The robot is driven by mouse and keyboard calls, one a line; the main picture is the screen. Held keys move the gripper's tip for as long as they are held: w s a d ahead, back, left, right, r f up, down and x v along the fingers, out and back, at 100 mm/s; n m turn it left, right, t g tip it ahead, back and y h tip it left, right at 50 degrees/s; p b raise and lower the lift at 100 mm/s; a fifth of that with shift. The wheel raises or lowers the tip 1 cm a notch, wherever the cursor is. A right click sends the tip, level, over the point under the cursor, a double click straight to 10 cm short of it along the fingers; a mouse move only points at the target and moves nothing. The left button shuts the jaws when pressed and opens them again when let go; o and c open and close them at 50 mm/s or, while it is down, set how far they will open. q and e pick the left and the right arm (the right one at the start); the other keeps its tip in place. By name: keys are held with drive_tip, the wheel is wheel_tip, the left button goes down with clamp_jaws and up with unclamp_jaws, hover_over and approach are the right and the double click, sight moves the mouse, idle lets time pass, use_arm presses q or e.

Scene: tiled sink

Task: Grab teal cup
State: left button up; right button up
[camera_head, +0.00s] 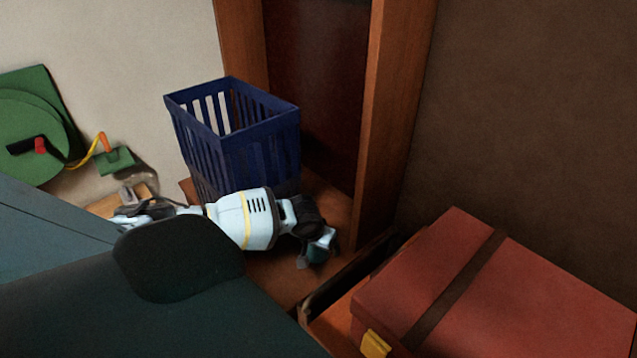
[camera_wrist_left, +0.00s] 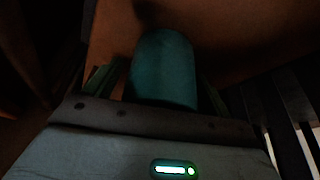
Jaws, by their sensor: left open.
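The teal cup (camera_wrist_left: 164,68) shows in the left wrist view as a smooth teal cylinder, directly ahead of the gripper. My left gripper (camera_wrist_left: 158,88) is open, with a finger on each side of the cup. I cannot tell whether either finger touches it. In the head view my left gripper (camera_head: 314,256) is low over the brown wooden surface, in front of the blue basket. A small teal patch shows at the gripper there, mostly hidden by it. My right gripper is in neither view.
A dark blue slatted basket (camera_head: 233,140) stands just behind my left arm. A red case (camera_head: 490,290) with a dark strap and a yellow clasp lies at the right. A wooden post (camera_head: 390,110) rises behind the gripper. Green items (camera_head: 35,125) are at the far left.

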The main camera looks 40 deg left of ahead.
use_arm(q)
drive_tip(key=shift+c, duration=0.2)
drive_tip(key=c, duration=1)
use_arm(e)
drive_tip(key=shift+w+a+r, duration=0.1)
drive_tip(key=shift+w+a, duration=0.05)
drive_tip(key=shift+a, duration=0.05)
use_arm(q)
drive_tip(key=shift+r, duration=0.15)
drive_tip(key=shift+r, duration=0.25)
wheel_tip(320, 180, up, 3)
drive_tip(key=shift+r, duration=0.1)
drive_tip(key=s+a, duration=0.1)
drive_tip(key=s, duration=0.4)
drive_tip(key=s+a+p, duration=0.1)
drive_tip(key=s+a, duration=0.1)
drive_tip(key=s, duration=0.3)
drive_tip(key=s+a+r+p, duration=0.1)
drive_tip(key=s+a, duration=0.1)
drive_tip(key=s, duration=0.3)
drive_tip(key=shift+a, duration=0.15)
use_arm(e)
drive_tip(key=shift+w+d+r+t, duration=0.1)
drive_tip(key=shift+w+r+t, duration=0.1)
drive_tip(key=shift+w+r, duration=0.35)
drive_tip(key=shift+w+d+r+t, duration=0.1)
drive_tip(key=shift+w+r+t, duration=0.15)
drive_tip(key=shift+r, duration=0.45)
